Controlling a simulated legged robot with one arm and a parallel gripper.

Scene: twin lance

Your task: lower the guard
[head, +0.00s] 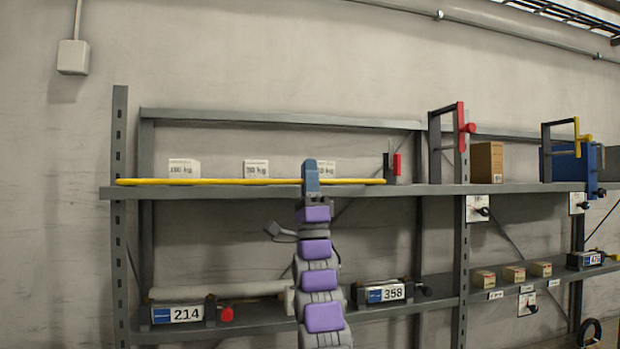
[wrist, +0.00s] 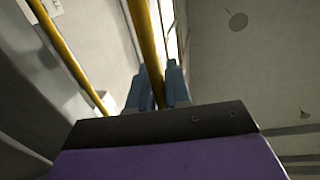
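A long yellow bar (head: 235,181), which looks like the guard, runs level along the front edge of the upper shelf, from the left post to near a black and red bracket (head: 393,165). My gripper (head: 311,174) is at this bar, right of its middle. In the wrist view, the bar (wrist: 148,42) passes between the blue fingers of my gripper (wrist: 158,88). The fingers stand close against it on both sides and look shut on it. A second yellow bar (wrist: 72,58) runs beside it at the left, apart from the fingers.
White labelled boxes (head: 184,168) stand behind the bar on the upper shelf (head: 435,189). Upright frames with a red handle (head: 461,128) and a yellow handle (head: 577,138) stand to the right. Units marked 214 (head: 178,314) and 358 (head: 385,293) sit on the lower shelf.

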